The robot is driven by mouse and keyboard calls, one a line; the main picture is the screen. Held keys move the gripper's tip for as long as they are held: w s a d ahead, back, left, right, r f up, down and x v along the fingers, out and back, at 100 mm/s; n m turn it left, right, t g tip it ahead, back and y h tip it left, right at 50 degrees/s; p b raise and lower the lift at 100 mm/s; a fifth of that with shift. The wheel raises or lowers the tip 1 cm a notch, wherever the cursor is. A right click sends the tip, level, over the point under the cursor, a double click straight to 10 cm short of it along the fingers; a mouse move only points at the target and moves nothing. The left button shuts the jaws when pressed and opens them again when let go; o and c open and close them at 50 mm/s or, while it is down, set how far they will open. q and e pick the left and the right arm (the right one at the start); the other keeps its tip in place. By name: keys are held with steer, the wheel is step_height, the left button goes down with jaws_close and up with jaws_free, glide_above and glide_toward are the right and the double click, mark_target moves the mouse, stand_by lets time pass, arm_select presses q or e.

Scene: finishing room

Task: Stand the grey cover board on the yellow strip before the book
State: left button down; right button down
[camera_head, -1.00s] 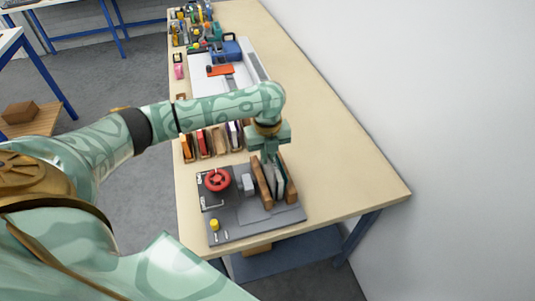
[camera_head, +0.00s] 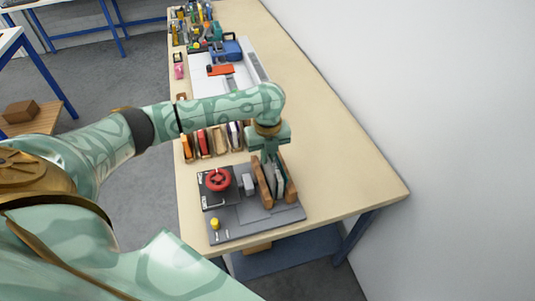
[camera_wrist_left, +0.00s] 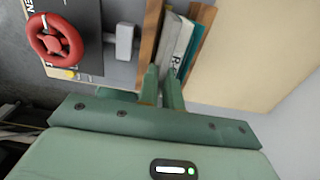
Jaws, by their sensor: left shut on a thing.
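My left gripper (camera_head: 269,158) points down over the wooden press at the near end of the bench. In the left wrist view its fingers (camera_wrist_left: 162,88) are shut on the grey cover board (camera_wrist_left: 171,38), a thin upright light-grey board. The book (camera_wrist_left: 183,48), with dark lettering on its spine, stands close beside it, and a teal board (camera_wrist_left: 197,46) shows at its right. Wooden press boards (camera_head: 263,184) flank this stack. My right gripper is not seen.
The press stands on a grey base (camera_head: 252,228) with a red handwheel (camera_head: 218,180), a grey block (camera_head: 248,184) and a yellow knob (camera_head: 215,223). A rack of coloured books (camera_head: 203,142) lies behind. The bench to the right (camera_head: 345,185) is clear, up to a white wall.

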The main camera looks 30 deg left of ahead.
arm_select(q)
steer(key=shift+f, duration=0.6)
steer(key=c, duration=1.8)
jaws_free()
steer(key=shift+c, duration=0.2)
step_height(320, 180, up, 11)
steer(key=p, duration=1.2)
steer(key=shift+p, duration=0.35)
steer(key=shift+s, duration=0.1)
